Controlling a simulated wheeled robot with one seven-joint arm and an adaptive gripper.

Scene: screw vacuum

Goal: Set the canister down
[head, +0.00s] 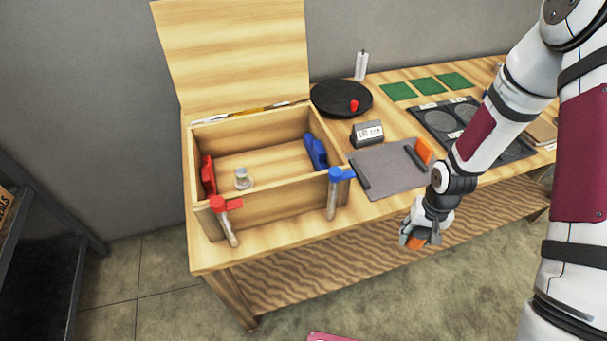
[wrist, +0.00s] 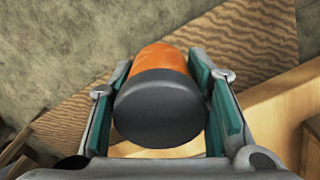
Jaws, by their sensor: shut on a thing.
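The canister is an orange cylinder with a dark grey round end. It sits between the two green-padded fingers of my gripper (wrist: 170,100) in the wrist view, where the canister (wrist: 160,60) fills the middle. In the head view my gripper (head: 420,235) hangs in front of the table's front edge, shut on the canister (head: 417,242), of which only a small orange part shows. The canister is off the table top, with the lower shelf and floor behind it in the picture.
An open wooden box (head: 268,206) with red and blue clamps stands on the table's left. Behind my gripper lie a grey mat (head: 385,172) with an orange item (head: 424,150), a labelled grey block (head: 367,133), a black round tray (head: 330,98) and green squares (head: 426,86). Bare table (head: 380,207) shows before the mat.

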